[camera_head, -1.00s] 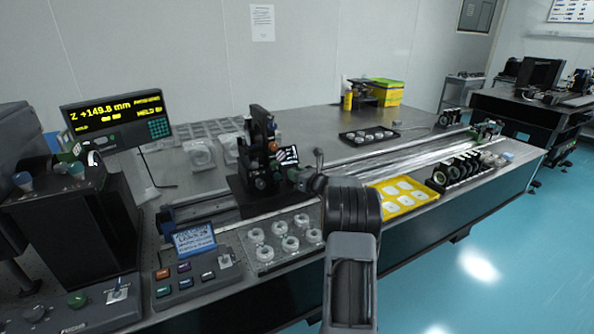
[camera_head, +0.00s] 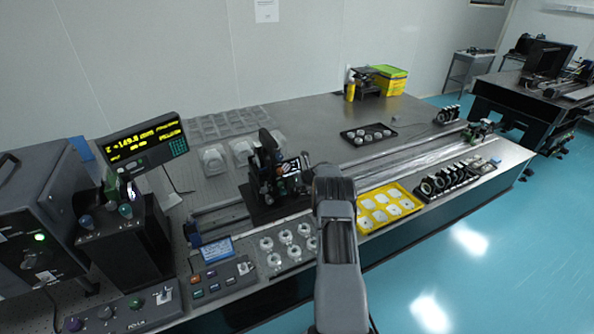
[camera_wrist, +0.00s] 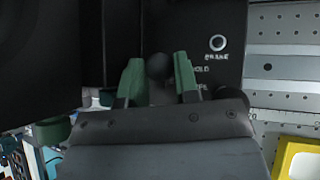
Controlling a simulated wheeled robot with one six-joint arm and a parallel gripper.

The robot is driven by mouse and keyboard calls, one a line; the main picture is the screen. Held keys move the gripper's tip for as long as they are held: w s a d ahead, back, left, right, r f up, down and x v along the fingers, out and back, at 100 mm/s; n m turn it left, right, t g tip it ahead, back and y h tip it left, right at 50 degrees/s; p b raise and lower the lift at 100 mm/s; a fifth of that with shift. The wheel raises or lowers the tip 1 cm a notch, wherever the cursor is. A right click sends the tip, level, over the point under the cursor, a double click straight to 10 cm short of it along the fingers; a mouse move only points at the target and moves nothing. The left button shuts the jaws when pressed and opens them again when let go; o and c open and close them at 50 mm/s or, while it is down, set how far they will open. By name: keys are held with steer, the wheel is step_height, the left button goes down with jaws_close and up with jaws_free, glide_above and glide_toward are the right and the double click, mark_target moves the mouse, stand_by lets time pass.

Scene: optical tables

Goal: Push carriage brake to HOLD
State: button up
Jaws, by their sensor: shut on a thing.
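The black carriage (camera_head: 262,175) stands on the long rail of the optical table. In the wrist view its dark plate (camera_wrist: 228,45) carries a round white mark with the word BRAKE, and partly hidden lettering that seems to include HOLD. My gripper (camera_wrist: 158,76) has its two green fingertips on either side of the dark round brake knob (camera_wrist: 158,66) and is shut on it. The knob's lever is mostly hidden, so I cannot tell its exact setting. In the head view my forearm and wrist cover the fingertips.
A yellow tray (camera_head: 364,223) and a row of black ring mounts (camera_head: 428,188) lie right of my arm. Clear round parts (camera_head: 285,237) and a button box (camera_head: 225,284) sit to the left. A readout (camera_head: 145,145) stands behind. The rail's right part is free.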

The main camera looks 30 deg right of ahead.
steer(key=shift+w+g, duration=0.4)
steer(key=shift+g, duration=0.1)
steer(key=shift+w+f+g+b, duration=0.2)
steer(key=shift+w+g+b, duration=0.15)
steer(key=shift+b, duration=0.4)
steer(key=b, duration=0.1)
steer(key=g+b, duration=0.1)
steer(key=shift+w+f+b, duration=0.15)
steer(key=shift+w+b, duration=0.15)
steer(key=shift+b, duration=0.35)
steer(key=shift+m+g+b, duration=0.3)
steer(key=shift+g+b, duration=0.05)
steer(key=shift+b, duration=0.2)
steer(key=o, duration=0.9)
steer(key=shift+s+d, duration=0.1)
steer(key=shift+r, duration=0.25)
